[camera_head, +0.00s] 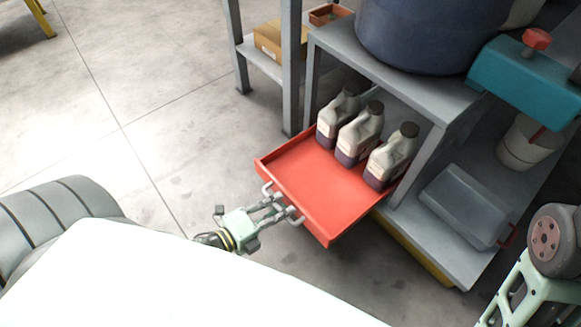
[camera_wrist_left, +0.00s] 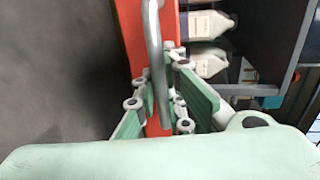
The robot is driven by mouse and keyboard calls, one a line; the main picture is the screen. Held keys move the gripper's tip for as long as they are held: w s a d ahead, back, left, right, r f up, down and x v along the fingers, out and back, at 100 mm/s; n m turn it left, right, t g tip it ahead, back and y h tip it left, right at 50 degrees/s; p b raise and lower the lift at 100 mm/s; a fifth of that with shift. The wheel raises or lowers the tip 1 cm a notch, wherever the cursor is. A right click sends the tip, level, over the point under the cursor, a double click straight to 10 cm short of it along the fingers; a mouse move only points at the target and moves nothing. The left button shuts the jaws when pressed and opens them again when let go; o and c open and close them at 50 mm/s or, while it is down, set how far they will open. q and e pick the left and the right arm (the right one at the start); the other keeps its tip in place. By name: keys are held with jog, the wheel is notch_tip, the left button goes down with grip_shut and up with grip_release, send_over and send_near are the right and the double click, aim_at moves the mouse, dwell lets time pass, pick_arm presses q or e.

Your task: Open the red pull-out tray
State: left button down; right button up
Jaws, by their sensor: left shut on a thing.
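The red pull-out tray (camera_head: 318,190) stands far out of the grey shelf unit in the head view. Its front edge, with a grey bar handle (camera_wrist_left: 153,50), faces my left arm. My left gripper (camera_head: 279,208) is at this front edge, shut on the handle. In the left wrist view its fingers (camera_wrist_left: 158,95) lie on both sides of the bar. Three bottles (camera_head: 360,133) with dark liquid stand upright in a row at the tray's back end. My right gripper is not in view; only part of my right arm shows at the lower right.
The grey shelf unit (camera_head: 417,92) carries a big dark blue drum (camera_head: 418,35) on top. A grey canister (camera_head: 465,207) lies on the lower shelf, right of the tray. A teal device (camera_head: 527,77) juts out at the upper right. The floor left of the tray is clear.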

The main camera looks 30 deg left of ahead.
pick_arm(q)
jog(key=shift+f+v, duration=0.25)
jog(key=shift+v, duration=0.85)
jog(key=c, duration=2.1)
grip_release()
jog(key=shift+s, duration=0.1)
jog(key=v, duration=1.1)
jog(key=shift+s+a, duration=0.1)
jog(key=shift+s, duration=0.3)
jog(key=shift+r, duration=0.1)
